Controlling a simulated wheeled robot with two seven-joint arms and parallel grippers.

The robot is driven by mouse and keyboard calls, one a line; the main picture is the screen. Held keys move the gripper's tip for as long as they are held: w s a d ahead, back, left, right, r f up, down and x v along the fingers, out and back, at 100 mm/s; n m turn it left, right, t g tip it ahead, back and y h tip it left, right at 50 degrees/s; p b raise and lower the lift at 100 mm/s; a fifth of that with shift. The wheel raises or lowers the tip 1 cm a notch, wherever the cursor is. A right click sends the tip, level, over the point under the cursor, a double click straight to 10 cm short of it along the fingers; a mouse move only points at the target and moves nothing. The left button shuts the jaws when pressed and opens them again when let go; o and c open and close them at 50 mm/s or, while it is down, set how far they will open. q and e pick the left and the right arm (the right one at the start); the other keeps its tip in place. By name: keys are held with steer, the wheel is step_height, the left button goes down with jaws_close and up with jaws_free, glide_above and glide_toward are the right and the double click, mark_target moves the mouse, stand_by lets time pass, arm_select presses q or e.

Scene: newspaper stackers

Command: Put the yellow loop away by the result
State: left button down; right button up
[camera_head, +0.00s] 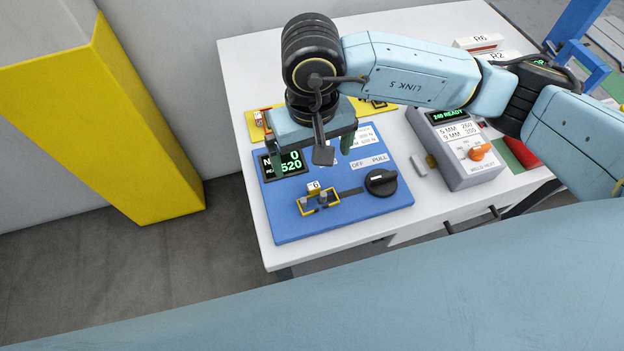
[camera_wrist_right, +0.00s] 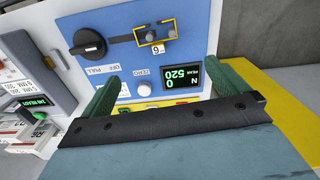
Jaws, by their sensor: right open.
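The yellow loop (camera_head: 306,211) is a thin rectangular band with a white tag marked 6. It sits at two posts on the front of the blue pull tester (camera_head: 290,227); it also shows in the right wrist view (camera_wrist_right: 138,41). The tester's display (camera_head: 291,162) reads 0 N with peak 520. My left gripper is not in view.
A yellow mat (camera_head: 255,130) lies behind the tester, partly hidden by my right arm. A grey welder (camera_head: 468,170) with an orange knob and a 240 READY display stands to the right. White blocks R6 (camera_head: 478,42) and R2 (camera_head: 499,57) are farther back. A yellow post (camera_head: 105,120) stands left of the table.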

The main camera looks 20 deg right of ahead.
glide_above(316, 189)
steer(key=f, duration=0.5)
steer(key=shift+a+f, duration=0.3)
steer(key=shift+f, duration=0.3)
steer(key=f, duration=0.3)
steer(key=f+p, duration=0.1)
steer(key=shift+d+f, duration=0.15)
steer(key=shift+d, duration=0.1)
steer(key=shift+f, duration=0.45)
steer(key=shift+c, duration=0.9)
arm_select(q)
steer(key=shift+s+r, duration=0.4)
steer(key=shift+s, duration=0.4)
arm_select(e)
steer(key=c, duration=0.9)
